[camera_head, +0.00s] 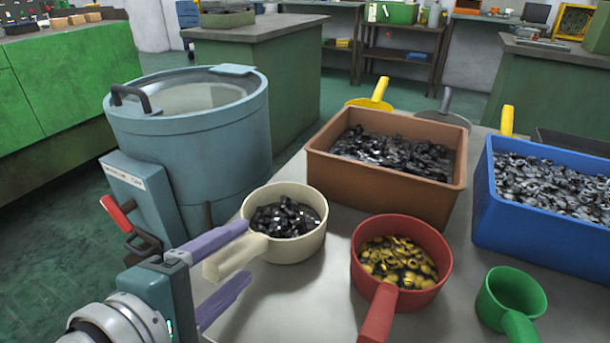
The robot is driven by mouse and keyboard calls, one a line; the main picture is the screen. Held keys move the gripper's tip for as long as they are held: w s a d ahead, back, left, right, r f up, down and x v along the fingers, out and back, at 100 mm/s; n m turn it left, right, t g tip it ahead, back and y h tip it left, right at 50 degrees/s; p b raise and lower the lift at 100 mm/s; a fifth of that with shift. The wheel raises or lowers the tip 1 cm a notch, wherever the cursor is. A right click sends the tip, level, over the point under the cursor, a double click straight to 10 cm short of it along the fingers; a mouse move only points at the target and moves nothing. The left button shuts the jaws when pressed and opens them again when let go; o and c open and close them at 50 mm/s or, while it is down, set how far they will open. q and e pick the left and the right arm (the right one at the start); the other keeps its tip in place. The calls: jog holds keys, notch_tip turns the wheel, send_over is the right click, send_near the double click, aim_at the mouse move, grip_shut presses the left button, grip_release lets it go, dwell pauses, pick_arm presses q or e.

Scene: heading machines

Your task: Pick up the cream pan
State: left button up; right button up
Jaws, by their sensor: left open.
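The cream pan (316,245) stands on the grey table and holds dark metal parts. Its handle points to the lower left, toward my left gripper (247,252). The gripper comes in from the lower left with its two purple fingers apart. In the picture, the pan's handle lies between the upper and lower finger. The upper finger overlaps the handle's top edge in view. I cannot tell whether either finger touches it. My right gripper is not in view.
A red pan (441,284) with brass parts stands close to the right, and an empty green pan (487,307) farther right. A brown bin (380,187) stands behind, a blue bin (530,231) at right. A large blue-grey drum (190,145) rises at left.

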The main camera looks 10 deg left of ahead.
pick_arm(q)
jog(key=shift+x, duration=0.9)
jog(key=shift+c, duration=0.4)
grip_shut()
